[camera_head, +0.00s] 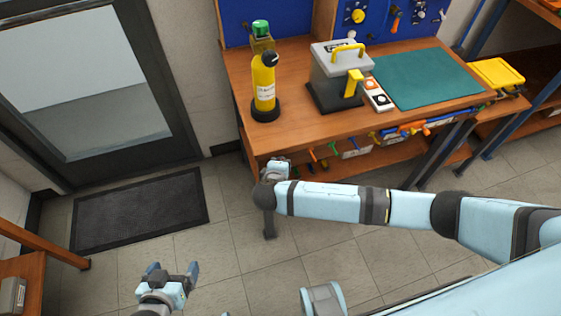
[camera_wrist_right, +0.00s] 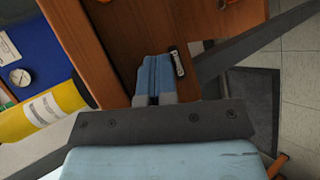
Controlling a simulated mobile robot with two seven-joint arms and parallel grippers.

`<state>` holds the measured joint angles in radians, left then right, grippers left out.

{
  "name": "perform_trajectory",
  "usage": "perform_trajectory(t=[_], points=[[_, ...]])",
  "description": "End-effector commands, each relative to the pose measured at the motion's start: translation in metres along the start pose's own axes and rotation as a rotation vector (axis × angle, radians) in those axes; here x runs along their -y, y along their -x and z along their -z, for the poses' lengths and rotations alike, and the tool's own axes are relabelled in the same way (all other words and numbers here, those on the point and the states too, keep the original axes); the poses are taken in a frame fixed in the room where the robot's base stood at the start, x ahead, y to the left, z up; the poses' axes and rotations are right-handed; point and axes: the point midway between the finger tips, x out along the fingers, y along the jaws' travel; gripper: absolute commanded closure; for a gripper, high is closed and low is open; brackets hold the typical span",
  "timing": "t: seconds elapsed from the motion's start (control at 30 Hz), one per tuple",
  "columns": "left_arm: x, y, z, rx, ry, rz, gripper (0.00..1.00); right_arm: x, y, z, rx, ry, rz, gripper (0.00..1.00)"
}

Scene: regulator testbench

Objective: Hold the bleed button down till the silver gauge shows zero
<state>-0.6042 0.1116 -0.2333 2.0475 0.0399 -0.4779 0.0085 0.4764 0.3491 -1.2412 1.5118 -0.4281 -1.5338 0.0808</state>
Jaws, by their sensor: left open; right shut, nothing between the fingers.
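A yellow cylinder (camera_head: 263,85) with a green top stands upright in a black base at the bench's left end. A dark round fitting (camera_head: 270,59) sits near its top. The cylinder also shows in the right wrist view (camera_wrist_right: 42,112). A small white-faced gauge (camera_wrist_right: 20,77) shows there against blue; I cannot tell what carries it. I cannot make out the bleed button or read the gauge. My right gripper (camera_head: 278,165) is shut and empty by the bench's front edge, below the cylinder; its fingers (camera_wrist_right: 153,76) touch. My left gripper (camera_head: 171,272) is open and empty above the floor.
The wooden bench (camera_head: 305,130) holds a grey box (camera_head: 335,64) with yellow handles, a small control box (camera_head: 378,96) and a green mat (camera_head: 425,78). Tools hang under the front edge. A dark floor mat (camera_head: 140,210) lies by the door. Open floor lies around my left gripper.

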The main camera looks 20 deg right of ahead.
Motion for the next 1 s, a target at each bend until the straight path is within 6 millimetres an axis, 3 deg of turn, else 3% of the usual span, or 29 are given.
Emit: perform_trajectory(t=[1.0], points=[[0.0033,0.0009,-0.0017,0.004,-0.012,0.0,0.08,-0.0006,-0.0002,0.0001,0.0,-0.001,-0.001,1.0]])
